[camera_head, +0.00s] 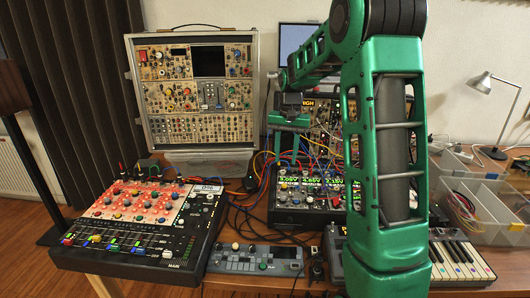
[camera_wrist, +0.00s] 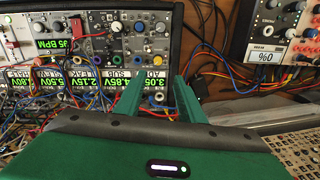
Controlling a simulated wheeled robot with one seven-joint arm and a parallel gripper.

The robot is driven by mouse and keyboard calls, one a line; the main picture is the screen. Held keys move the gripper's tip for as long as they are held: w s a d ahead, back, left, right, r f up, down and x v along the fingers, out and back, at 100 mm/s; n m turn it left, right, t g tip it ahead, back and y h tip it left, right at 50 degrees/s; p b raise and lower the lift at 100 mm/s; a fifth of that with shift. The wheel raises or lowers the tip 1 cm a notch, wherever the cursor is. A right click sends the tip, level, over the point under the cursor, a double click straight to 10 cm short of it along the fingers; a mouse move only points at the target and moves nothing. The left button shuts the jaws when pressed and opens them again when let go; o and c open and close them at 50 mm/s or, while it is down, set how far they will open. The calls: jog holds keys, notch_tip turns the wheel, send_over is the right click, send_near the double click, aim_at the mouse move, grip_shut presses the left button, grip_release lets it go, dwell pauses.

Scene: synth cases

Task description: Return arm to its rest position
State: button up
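My green arm (camera_head: 390,165) rises in the right foreground of the head view, bends at a black joint at the top and reaches back left over the table. My gripper (camera_head: 286,152) points down at its far end, above and behind the module with green displays (camera_head: 305,187). In the wrist view my gripper (camera_wrist: 158,82) shows two green fingers spread apart with nothing between them. The fingers appear in front of the display module (camera_wrist: 125,45). Whether the fingertips touch the module or its cables cannot be told.
A mixer with a red panel (camera_head: 135,222) stands left on the wooden table. An upright synth case (camera_head: 195,95) stands behind. Patch cables (camera_head: 262,185) lie loosely around the gripper. A small controller (camera_head: 255,260), a keyboard (camera_head: 460,262), clear bins (camera_head: 480,205) and a lamp (camera_head: 497,110) are nearby.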

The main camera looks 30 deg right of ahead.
jog(key=s+a+n, duration=0.1)
jog(key=s+a, duration=0.2)
jog(key=s, duration=1.5)
jog(key=s+a, duration=0.3)
jog(key=s, duration=1.5)
jog(key=shift+s+a+n, duration=0.25)
jog(key=shift+s+n, duration=0.05)
jog(key=shift+n, duration=0.1)
jog(key=shift+f, duration=0.1)
jog(key=shift+w+f, duration=0.25)
jog(key=shift+w, duration=0.4)
jog(key=shift+c, duration=0.5)
